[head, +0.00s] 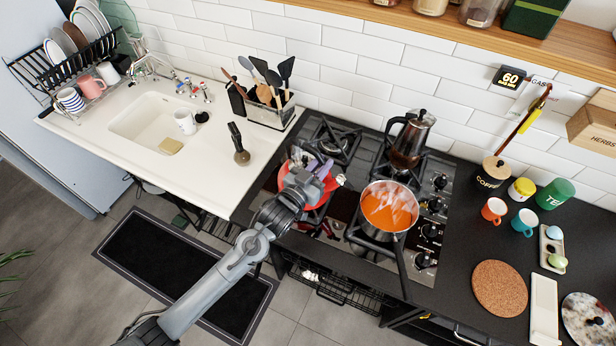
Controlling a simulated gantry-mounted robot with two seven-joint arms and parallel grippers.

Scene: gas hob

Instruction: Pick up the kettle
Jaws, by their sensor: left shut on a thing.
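The red kettle (317,196) is at the front left of the gas hob (345,190), largely hidden by my left gripper and wrist. My left gripper (318,172) is over the top of the kettle and shut on it, around where its handle is; the exact grip is covered. I cannot tell whether the kettle's base touches the burner grate. My right gripper is not in view.
A steel pot with orange contents (388,208) stands close to the right of the kettle. A dark coffee pot (409,140) stands behind it. A utensil holder (270,110) is at the back left. The white counter (215,180) left of the hob has free room.

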